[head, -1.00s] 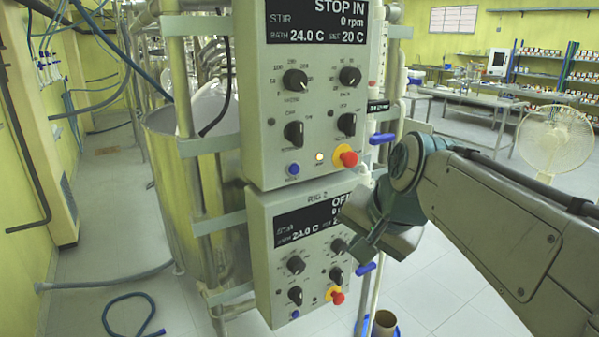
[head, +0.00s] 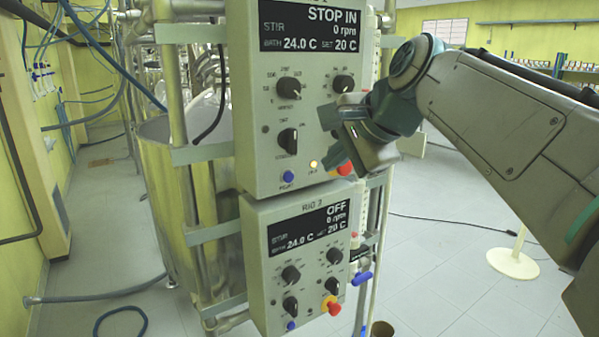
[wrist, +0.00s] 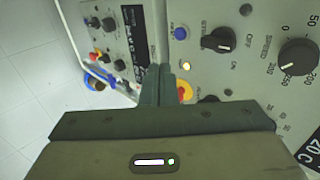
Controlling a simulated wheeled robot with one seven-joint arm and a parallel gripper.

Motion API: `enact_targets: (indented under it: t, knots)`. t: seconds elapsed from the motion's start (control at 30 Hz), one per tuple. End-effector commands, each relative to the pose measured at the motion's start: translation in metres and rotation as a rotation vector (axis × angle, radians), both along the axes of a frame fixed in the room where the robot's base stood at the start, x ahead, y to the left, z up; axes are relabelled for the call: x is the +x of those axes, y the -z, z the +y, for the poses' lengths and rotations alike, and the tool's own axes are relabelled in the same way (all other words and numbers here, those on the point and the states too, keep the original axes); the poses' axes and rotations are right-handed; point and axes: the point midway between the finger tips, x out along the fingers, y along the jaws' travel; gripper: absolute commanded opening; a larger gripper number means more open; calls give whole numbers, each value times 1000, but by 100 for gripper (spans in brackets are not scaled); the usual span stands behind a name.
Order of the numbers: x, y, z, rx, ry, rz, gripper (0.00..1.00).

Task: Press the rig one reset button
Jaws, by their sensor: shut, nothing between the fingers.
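The upper control box (head: 252,140) stands above a box labelled RIG 2. Its display (head: 315,28) reads STOP IN, 0 rpm. The blue button (head: 288,176) sits at its lower left, beside a lit amber lamp (head: 313,164). The blue button also shows in the wrist view (wrist: 180,33), up and right of my fingertips. My gripper (head: 342,120) is shut and empty in front of the box's lower right part. It hides a knob and part of the red stop button (head: 344,169). In the wrist view the fingers (wrist: 160,82) overlap the yellow-ringed stop button; contact cannot be told.
The lower RIG 2 box (head: 255,270) reads OFF and has its own blue button (head: 291,325) and red stop button (head: 332,307). A blue-handled valve (head: 361,278) juts out beside it. A steel vessel (head: 165,190) stands behind. The floor at right is mostly clear.

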Motion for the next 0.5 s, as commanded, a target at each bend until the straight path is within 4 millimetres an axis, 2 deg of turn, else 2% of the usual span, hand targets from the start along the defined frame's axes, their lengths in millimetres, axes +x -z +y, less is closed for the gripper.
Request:
enact_targets:
  t: [0.17, 0.5]
  knots:
    - [13, 15, 8, -1, -2, 5, 0]
    - [59, 64, 35, -2, -4, 6, 0]
